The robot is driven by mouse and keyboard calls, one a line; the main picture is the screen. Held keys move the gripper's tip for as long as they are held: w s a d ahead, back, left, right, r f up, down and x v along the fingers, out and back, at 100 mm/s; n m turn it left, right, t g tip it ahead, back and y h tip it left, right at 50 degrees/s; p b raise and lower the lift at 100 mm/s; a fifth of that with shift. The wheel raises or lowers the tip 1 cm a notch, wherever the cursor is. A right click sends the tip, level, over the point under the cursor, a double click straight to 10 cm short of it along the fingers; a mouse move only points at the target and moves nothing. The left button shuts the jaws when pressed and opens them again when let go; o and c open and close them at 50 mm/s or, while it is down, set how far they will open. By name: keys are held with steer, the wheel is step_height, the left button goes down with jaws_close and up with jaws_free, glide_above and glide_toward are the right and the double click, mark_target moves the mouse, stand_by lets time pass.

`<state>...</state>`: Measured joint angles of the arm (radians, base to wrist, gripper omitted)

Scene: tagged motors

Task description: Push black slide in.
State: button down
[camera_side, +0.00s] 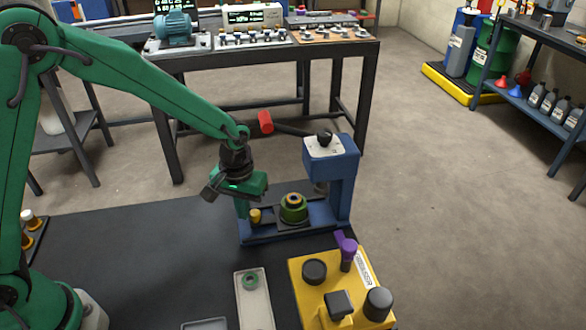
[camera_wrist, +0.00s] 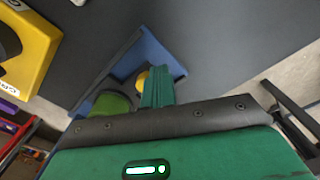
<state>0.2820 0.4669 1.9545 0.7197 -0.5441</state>
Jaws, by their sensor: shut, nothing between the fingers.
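The black slide (camera_side: 281,222) sits in the base of the blue press (camera_side: 345,190) in the side view. A green motor part with an orange-yellow ring (camera_side: 293,208) stands on it; in the wrist view only its green body (camera_wrist: 110,103) shows. A yellow knob (camera_side: 255,215) is at the slide's left end. My gripper (camera_side: 242,208) is shut and empty, pointing down just left of the knob. In the wrist view my gripper's fingers (camera_wrist: 158,88) are together right beside the yellow knob (camera_wrist: 142,79) and partly cover it. I cannot tell whether they touch it.
The press's lever with a red grip (camera_side: 265,122) sticks out above and right of my gripper. A yellow fixture (camera_side: 330,280) with black knobs and a purple piece stands in front. A pale tray (camera_side: 253,300) holds a green ring. The dark mat (camera_side: 140,245) left of the press is bare.

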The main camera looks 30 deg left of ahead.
steer(key=shift+w+d, duration=2.2)
steer(key=shift+s+a, duration=0.65)
steer(key=shift+a, duration=0.05)
steer(key=shift+s, duration=0.1)
steer(key=shift+a+r, duration=0.1)
steer(key=shift+r, duration=0.05)
